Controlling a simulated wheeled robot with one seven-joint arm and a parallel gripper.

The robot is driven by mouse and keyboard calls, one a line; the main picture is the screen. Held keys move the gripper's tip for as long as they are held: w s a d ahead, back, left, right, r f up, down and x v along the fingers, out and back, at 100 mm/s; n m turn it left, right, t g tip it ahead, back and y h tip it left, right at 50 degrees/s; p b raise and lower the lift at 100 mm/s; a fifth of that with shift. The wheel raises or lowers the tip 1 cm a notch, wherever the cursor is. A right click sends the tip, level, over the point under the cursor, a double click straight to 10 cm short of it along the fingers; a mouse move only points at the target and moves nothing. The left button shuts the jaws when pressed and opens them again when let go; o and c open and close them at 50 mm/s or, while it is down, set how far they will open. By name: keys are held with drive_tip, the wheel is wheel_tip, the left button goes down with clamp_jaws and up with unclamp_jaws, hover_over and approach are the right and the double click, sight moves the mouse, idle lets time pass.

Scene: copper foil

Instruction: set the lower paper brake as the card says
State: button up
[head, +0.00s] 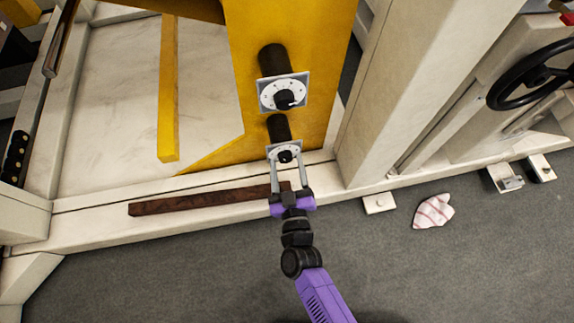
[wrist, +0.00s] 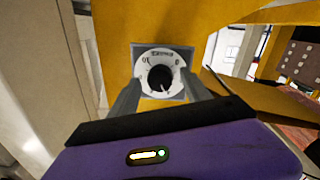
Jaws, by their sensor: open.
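The lower paper brake has a black knob (head: 285,156) on a white dial plate, below a black cylinder (head: 279,128) on a yellow machine panel. In the wrist view its black knob (wrist: 160,78) is straight ahead, with a white marked dial (wrist: 146,61) around it. My gripper (head: 286,160) is open, one finger on each side of the knob; I cannot tell whether either finger touches it. A small pointer mark shows at the knob's lower right in the wrist view. The dial's markings are too small to read. I cannot make out a card.
The upper brake dial (head: 283,95) is just above. A dark brown bar (head: 190,201) lies on the pale machine base to the left. A pale column (head: 405,85) stands to the right, with a black handwheel (head: 530,75) beyond. A striped cloth (head: 433,211) lies on the grey floor.

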clamp_jaws()
drive_tip(key=shift+m, duration=0.5)
drive_tip(key=m, duration=0.4)
drive_tip(key=shift+m+p, duration=0.3)
drive_tip(key=shift+p, duration=0.1)
drive_tip(key=m, duration=0.4)
drive_tip(key=shift+m+g, duration=0.3)
unclamp_jaws()
drive_tip(key=shift+r, duration=0.1)
